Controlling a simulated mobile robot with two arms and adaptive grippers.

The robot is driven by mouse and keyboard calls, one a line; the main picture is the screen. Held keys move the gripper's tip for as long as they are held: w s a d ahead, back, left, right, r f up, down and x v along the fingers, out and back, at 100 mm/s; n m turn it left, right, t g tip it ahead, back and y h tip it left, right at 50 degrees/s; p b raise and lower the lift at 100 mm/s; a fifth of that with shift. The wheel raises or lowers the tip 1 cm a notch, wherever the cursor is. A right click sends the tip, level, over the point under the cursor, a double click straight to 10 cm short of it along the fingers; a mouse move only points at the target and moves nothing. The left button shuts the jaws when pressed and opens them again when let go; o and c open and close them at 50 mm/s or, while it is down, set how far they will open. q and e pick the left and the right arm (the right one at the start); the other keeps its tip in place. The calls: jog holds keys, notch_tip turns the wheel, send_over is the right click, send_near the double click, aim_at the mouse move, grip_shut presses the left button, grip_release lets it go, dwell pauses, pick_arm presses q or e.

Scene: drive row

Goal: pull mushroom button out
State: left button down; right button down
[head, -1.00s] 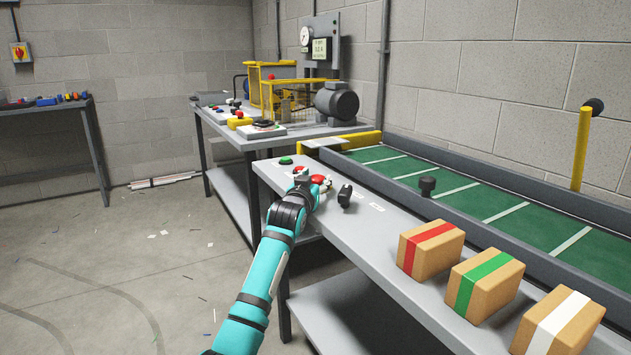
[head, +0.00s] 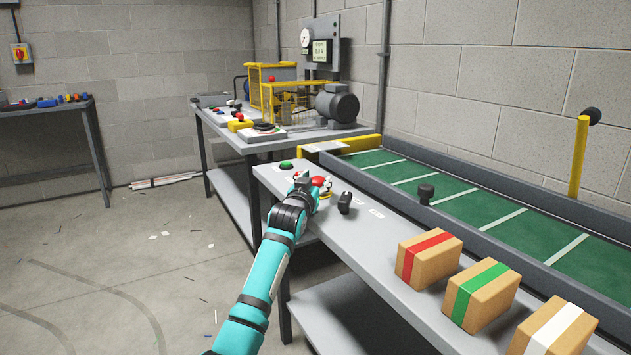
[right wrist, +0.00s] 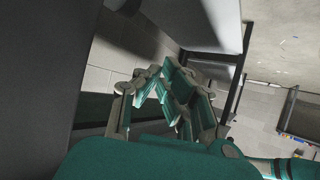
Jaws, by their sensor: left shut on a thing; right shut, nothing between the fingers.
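The red mushroom button (head: 318,181) stands near the far end of the grey bench, with a bit of yellow showing just below it. My left gripper (head: 322,186) is at the button, shut on it; its fingers partly cover the button and the contact is small in the head view. My right gripper (right wrist: 176,86) shows in the right wrist view, shut and empty, away from the button.
A green button (head: 286,165) and a black switch (head: 345,198) flank the mushroom button. Three striped boxes (head: 428,258) stand nearer along the bench (head: 375,262). A green conveyor (head: 470,205) runs behind. A second bench (head: 240,140) with machinery stands beyond.

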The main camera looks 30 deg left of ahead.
pick_arm(q)
jog(key=shift+r, duration=0.3)
pick_arm(e)
jog(key=s+f+g, duration=0.1)
jog(key=s+d+f+g, duration=0.1)
jog(key=shift+s+f+h, duration=0.3)
jog(key=shift+s+f, duration=0.05)
pick_arm(q)
jog(key=shift+r, duration=0.1)
jog(key=c, duration=0.7)
grip_release()
jog(key=shift+c, duration=0.2)
pick_arm(e)
jog(key=shift+d, duration=0.1)
pick_arm(q)
jog(key=shift+f, duration=0.2)
jog(key=shift+s+d, duration=0.1)
jog(key=shift+s, duration=0.3)
jog(key=s+d, duration=0.2)
jog(key=s, duration=0.9)
jog(key=shift+d, duration=0.1)
